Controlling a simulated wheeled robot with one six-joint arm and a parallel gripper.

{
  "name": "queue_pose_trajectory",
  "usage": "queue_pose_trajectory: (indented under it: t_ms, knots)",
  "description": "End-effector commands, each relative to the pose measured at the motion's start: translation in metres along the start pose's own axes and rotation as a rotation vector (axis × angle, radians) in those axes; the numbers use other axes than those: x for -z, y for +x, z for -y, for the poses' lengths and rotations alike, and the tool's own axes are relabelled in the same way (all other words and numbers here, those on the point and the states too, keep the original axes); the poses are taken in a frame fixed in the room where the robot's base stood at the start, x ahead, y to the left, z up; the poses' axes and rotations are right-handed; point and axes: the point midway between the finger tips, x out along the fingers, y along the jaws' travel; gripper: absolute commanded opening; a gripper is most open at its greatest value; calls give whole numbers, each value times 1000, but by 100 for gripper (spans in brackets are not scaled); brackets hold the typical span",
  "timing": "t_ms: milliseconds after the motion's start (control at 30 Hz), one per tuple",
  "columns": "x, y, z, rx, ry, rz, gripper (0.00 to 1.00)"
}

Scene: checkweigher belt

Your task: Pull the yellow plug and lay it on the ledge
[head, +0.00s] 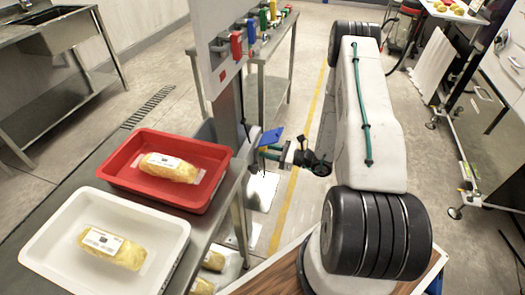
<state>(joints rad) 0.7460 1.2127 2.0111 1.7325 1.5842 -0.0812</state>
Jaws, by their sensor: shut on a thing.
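My gripper (272,151) is at the right of the grey post, below the white panel (222,78). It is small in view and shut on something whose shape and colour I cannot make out. A tilted blue flat piece (271,137) shows just above the fingertips; I cannot tell whether it is held or touching. Small coloured parts show along and behind the panel's edge, among them a red one (236,44) and a blue one (251,31). I cannot tell for sure which part is the yellow plug, nor make out the ledge.
A red tray (214,160) and a white tray (50,233), each with a yellow pack, stand on the metal table at the left. More yellow packs lie low beside it. A sink bench (95,60) stands back left. Open floor with a yellow line lies beyond my arm.

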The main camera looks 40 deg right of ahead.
Motion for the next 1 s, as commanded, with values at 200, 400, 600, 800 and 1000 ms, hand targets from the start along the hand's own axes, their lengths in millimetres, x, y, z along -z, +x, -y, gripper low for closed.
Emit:
queue_pose_trajectory:
  t_ms: [200, 400, 600, 800, 1000]
  knots:
    - [0, -7, 1, 2, 0, 0, 0]
    - [0, -15, 0, 1, 0, 0, 0]
    - [0, -23, 0, 2, 0, 0, 0]
    - [0, -31, 0, 1, 0, 0, 0]
    - [0, -38, 0, 1, 0, 0, 0]
